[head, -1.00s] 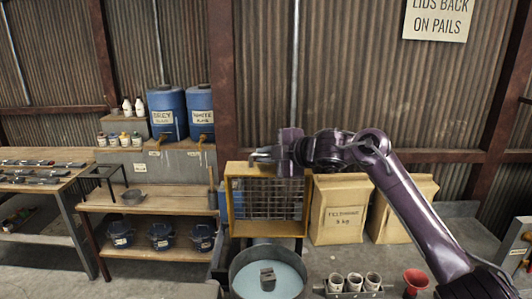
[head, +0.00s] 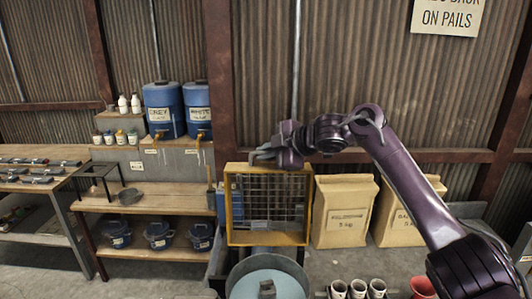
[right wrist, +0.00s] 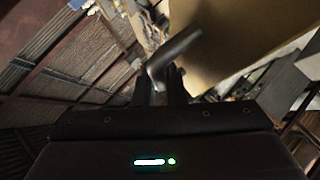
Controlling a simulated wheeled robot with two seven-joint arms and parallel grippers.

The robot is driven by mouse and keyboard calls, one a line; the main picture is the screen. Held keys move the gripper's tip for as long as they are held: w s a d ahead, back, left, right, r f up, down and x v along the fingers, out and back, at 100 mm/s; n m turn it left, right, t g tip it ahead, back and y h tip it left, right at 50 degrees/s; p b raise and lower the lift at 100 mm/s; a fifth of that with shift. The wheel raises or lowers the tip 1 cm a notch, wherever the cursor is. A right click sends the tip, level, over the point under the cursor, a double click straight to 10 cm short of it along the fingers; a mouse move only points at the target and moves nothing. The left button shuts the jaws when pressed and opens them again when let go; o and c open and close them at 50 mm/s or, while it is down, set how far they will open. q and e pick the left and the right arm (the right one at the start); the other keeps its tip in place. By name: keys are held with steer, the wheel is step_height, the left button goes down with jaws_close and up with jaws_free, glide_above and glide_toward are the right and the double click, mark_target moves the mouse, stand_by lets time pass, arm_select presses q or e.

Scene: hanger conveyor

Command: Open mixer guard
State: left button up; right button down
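The mixer guard (head: 308,210) is a yellow frame with wire mesh. It stands upright behind the round mixing drum (head: 232,278) in the head view. The drum holds pale blue-grey liquid with a grey stirring piece in the middle. My right gripper (head: 264,156) is at the guard's top edge. In the right wrist view, its two fingers (right wrist: 163,80) are close together around a grey bar-like handle (right wrist: 180,45), with the yellow-brown guard surface beyond. The exact contact is dark and partly hidden. My left gripper is not in view.
Paper bags (head: 340,212) stand right of the guard. White cups (head: 338,288) and a red funnel (head: 423,287) are at the lower right. A wooden shelf (head: 150,202) with blue pails stands left, with blue drums (head: 163,108) above.

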steer(key=c, duration=1.5)
jaws_free()
steer(key=shift+f, duration=0.2)
steer(key=shift+s+d+b, duration=0.15)
steer(key=shift+d+b, duration=0.05)
steer(key=shift+b, duration=0.1)
steer(key=b+v, duration=0.3)
steer(key=v, duration=0.4)
steer(key=shift+d+r+b, duration=0.15)
steer(key=shift+r+b, duration=0.1)
steer(key=shift+b, duration=0.15)
steer(key=shift+r, duration=0.2)
